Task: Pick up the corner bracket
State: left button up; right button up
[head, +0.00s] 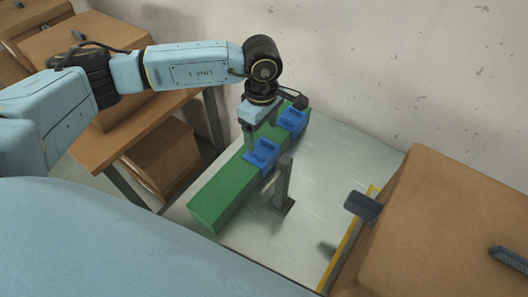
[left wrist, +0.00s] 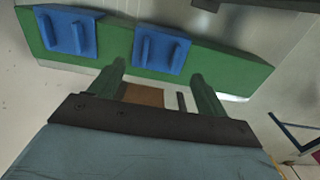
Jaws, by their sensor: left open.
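Two blue bracket-like pieces sit on a long green block: a nearer one (head: 262,154) and a farther one (head: 292,119). I cannot tell from the pictures which of them is the corner bracket. The green block (head: 217,198) lies on a pale metal table. My left gripper (head: 249,143) points down close beside the block and the nearer blue piece. In the left wrist view the gripper (left wrist: 157,69) is open, with nothing between its fingers. One blue piece (left wrist: 160,50) shows just beyond the fingertips, the other (left wrist: 69,31) to the left. My right gripper is out of view.
A grey post (head: 283,184) stands on the metal table (head: 340,165) right of the block. More boxes (head: 90,48) are at the upper left. A wall rises behind the table.

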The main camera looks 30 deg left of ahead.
aim_at(265, 153)
pick_arm(q)
jog(key=f, duration=0.2)
jog(key=d+f, duration=0.1)
jog(key=f, duration=0.2)
jog(key=shift+s+f, duration=0.1)
jog(key=shift+f, duration=0.05)
jog(key=c, duration=1.1)
